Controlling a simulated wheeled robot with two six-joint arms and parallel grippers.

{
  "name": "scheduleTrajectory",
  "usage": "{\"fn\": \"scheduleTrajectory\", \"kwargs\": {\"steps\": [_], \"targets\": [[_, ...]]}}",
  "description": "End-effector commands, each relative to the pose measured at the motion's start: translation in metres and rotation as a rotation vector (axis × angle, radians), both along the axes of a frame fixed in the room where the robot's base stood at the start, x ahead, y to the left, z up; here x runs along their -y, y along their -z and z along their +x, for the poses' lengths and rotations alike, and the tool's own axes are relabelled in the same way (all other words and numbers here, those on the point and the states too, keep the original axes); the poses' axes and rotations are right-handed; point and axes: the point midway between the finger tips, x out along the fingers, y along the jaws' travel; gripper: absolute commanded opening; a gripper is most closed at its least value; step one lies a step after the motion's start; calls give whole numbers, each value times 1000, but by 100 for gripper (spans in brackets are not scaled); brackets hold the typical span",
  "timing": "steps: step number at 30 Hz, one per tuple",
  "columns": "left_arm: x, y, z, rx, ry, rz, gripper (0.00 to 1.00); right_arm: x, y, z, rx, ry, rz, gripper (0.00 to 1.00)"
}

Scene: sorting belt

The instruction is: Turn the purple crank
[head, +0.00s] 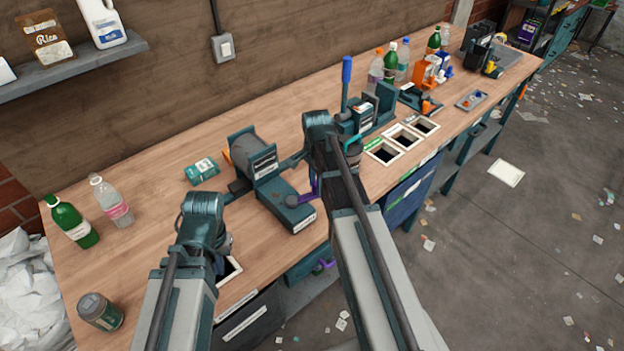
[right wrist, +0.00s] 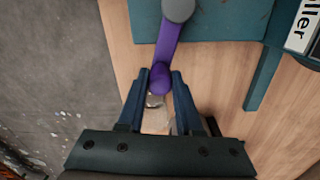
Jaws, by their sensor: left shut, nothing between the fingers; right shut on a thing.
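The purple crank (head: 314,185) sits on the side of the teal roller machine (head: 262,160) on the bench, partly hidden by my right arm in the head view. In the right wrist view the crank arm (right wrist: 168,42) runs from a grey hub down to a rounded purple handle. My right gripper (right wrist: 161,80) has its fingertips on both sides of that handle and is shut on it. My left gripper (head: 222,247) hangs over the bench's front edge near a bin opening, apart from the crank; its fingertips are mostly hidden. It is shut and empty.
A green bottle (head: 72,222), a clear bottle (head: 111,201) and a dark can (head: 100,311) stand at the left. A teal box (head: 202,170) lies behind the left arm. A blue-handled press (head: 346,82) and several bin openings are at the right.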

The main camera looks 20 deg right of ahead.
Motion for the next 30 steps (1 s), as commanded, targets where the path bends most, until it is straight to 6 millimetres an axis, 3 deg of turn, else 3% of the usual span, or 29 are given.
{"fn": "scheduleTrajectory", "kwargs": {"steps": [15,30], "targets": [[0,0,0,0,0,0,0,-3,0,-28,-2,330,0,0],[0,0,0,0,0,0,0,-5,0,-32,-2,399,1,0]]}}
